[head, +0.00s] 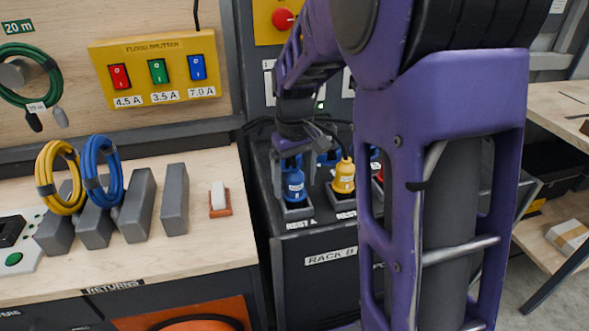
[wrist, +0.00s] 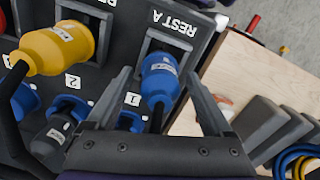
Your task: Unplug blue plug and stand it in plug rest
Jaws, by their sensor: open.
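The blue plug (head: 295,187) stands upright in the plug rest marked REST A (head: 297,212), at the near left corner of the rack top. In the wrist view the blue plug (wrist: 160,82) is at the REST A holder (wrist: 152,44), with a dark cable running from its end nearest the camera. My gripper (head: 291,162) is over it, open, with one finger on each side of the plug. In the wrist view the fingers of my gripper (wrist: 158,75) look apart from the plug's body. The plug's lower end is hidden inside the rest.
A yellow plug (head: 344,177) stands in the neighbouring rest, its cable rising close to my gripper. Blue and grey connectors (wrist: 57,128) sit behind, by labels 1 and 2. The workbench (head: 225,255) at left holds grey blocks (head: 175,200) and cable coils. My arm hides the rack's right side.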

